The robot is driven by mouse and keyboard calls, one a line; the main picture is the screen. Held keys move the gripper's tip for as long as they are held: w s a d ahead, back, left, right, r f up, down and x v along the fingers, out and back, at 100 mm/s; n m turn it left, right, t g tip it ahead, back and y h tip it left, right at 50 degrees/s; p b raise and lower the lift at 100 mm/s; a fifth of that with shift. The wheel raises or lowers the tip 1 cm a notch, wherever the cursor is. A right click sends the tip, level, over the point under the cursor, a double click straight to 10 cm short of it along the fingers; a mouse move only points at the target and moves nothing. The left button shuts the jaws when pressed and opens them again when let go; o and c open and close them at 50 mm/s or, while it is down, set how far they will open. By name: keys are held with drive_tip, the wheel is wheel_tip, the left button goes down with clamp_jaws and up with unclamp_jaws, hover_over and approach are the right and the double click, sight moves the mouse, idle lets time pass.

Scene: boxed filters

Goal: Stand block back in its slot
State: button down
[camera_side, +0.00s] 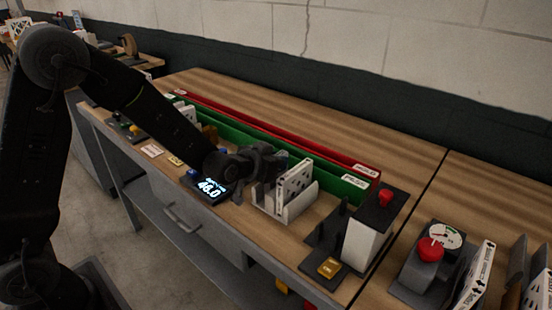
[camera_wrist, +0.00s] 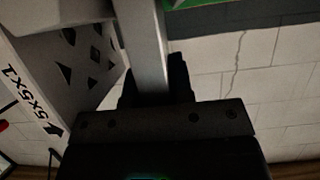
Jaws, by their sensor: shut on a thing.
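A white box with black diamond marks (camera_side: 294,182) stands a little tilted in a pale grey slotted holder (camera_side: 300,205). In the wrist view the white box (camera_wrist: 88,58) shows on the left, with "5x5x1" printed along its edge. My gripper (camera_side: 276,168) is at the holder's left side, close beside the box. In the wrist view my gripper (camera_wrist: 155,88) is shut on a pale grey slab (camera_wrist: 147,40) that runs up between the fingers. I cannot tell whether this slab is a block or part of the holder. The slab's lower end is hidden by the fingers.
Long green (camera_side: 240,130) and red (camera_side: 290,128) bins lie behind the holder. A display reading 46.0 (camera_side: 210,187) is to the left. A grey-white post with a red button (camera_side: 370,228) stands to the right. A gauge unit (camera_side: 436,248) is further right.

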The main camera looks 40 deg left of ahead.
drive_tip(key=shift+f, duration=0.25)
drive_tip(key=c, duration=0.9)
unclamp_jaws()
drive_tip(key=shift+f, duration=0.15)
drive_tip(key=shift+s, duration=0.1)
drive_tip(key=s+r+g, duration=0.2)
drive_tip(key=s+r, duration=0.2)
drive_tip(key=s, duration=0.6)
drive_tip(key=s+a+r+g, duration=0.1)
drive_tip(key=s+r+g, duration=0.2)
drive_tip(key=s, duration=0.7)
drive_tip(key=s+a+r+g, duration=0.1)
drive_tip(key=s+r, duration=0.3)
drive_tip(key=s, duration=0.6)
drive_tip(key=shift+s+r+g, duration=0.2)
drive_tip(key=shift+r+g, duration=0.2)
drive_tip(key=shift+g, duration=0.5)
